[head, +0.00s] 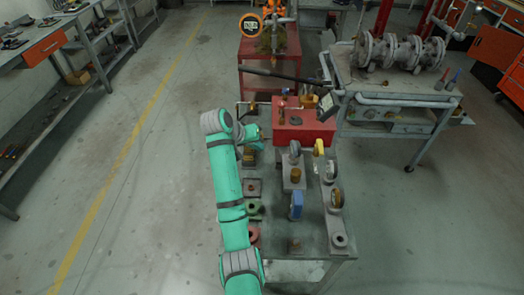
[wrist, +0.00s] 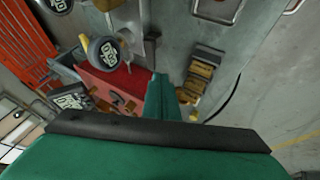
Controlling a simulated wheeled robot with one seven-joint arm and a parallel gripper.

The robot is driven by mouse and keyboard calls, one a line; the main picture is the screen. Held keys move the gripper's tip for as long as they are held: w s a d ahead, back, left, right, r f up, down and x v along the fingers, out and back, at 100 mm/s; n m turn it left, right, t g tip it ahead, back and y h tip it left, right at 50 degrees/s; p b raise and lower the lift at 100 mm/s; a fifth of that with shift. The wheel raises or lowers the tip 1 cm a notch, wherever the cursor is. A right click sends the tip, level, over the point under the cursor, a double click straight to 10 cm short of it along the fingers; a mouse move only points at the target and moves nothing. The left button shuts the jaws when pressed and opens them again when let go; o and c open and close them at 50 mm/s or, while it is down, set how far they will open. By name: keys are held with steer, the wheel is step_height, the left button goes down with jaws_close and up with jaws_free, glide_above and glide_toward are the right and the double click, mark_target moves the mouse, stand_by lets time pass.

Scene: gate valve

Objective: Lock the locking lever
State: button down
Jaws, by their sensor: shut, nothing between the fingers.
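I cannot tell for certain which part is the locking lever. A long dark bar (head: 285,76) runs above the red box (head: 303,130) on the grey workbench (head: 285,268) in the head view. Brass-coloured fittings stand close to my gripper (head: 258,136) at the bench's left edge. In the wrist view my gripper (wrist: 161,98) is shut and empty, its green fingers together, pointing toward the red box (wrist: 118,82). A stack of brass-coloured parts (wrist: 202,76) shows just right of the fingertips. Contact cannot be told.
A blue valve part (head: 296,205) and a yellow one (head: 319,147) stand upright on the bench among several grey fittings. A round dark dial (wrist: 102,53) stands beside the red box. A trolley with pipe flanges (head: 400,53) is behind right. Floor on the left is clear.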

mark_target(278, 156)
steer(key=x, duration=0.9)
steer(key=shift+w+d+f, duration=0.15)
steer(key=shift+f, duration=0.2)
